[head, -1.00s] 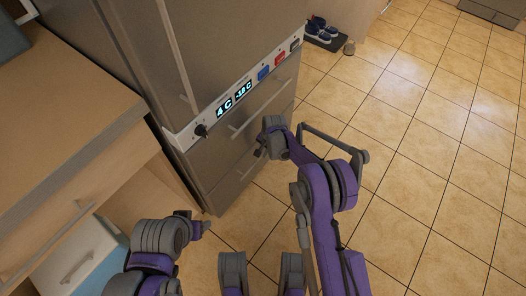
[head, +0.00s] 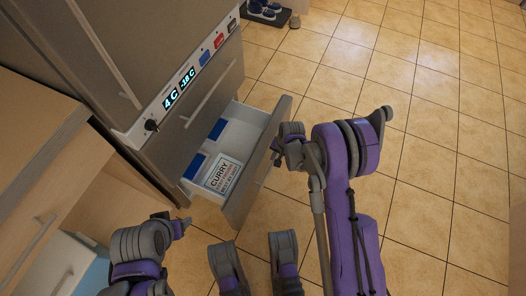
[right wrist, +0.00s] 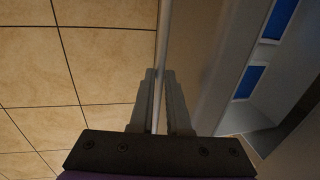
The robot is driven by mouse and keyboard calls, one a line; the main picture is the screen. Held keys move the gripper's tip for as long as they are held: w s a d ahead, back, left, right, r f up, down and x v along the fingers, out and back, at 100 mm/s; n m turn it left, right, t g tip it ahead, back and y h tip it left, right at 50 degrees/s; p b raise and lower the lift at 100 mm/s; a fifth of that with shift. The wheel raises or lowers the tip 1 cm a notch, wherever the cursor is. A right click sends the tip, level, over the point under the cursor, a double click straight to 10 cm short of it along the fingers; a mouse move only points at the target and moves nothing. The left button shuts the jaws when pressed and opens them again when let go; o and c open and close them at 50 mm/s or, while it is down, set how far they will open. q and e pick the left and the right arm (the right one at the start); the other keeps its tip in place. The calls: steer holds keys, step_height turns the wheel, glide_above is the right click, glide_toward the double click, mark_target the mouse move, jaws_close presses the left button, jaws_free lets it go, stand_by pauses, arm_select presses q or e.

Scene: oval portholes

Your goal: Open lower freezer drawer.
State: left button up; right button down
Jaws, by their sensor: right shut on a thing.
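The lower freezer drawer (head: 262,158) stands pulled out from the grey fridge-freezer (head: 160,165). Its white inside shows, with a pack labelled CURRY (head: 222,176) and blue items (head: 217,129). My right gripper (head: 277,160) is at the outer side of the drawer front. In the right wrist view its fingers (right wrist: 158,100) are closed around the thin handle bar (right wrist: 164,35), beside the drawer front (right wrist: 200,60). My left gripper (head: 183,225) is in front of the fridge, apart from the drawer; its jaws are too small to read.
The upper freezer drawer (head: 222,75) is shut, below a control panel with a lit display (head: 171,98). Wooden counter units (head: 40,130) stand at the left. Shoes on a dark mat (head: 265,14) lie at the back. The tiled floor (head: 440,120) at the right is clear.

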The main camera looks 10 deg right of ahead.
steer(key=s+d, duration=0.4)
steer(key=d, duration=0.2)
steer(key=shift+s+d, duration=0.3)
steer(key=shift+s, duration=0.1)
steer(key=c, duration=0.9)
jaws_free()
steer(key=r+p, duration=0.1)
steer(key=r, duration=0.2)
steer(key=s+d+r+p, duration=0.1)
steer(key=r, duration=0.6)
steer(key=shift+s+d+r+p, duration=0.15)
steer(key=shift+d+r+p, duration=0.2)
steer(key=shift+p, duration=0.05)
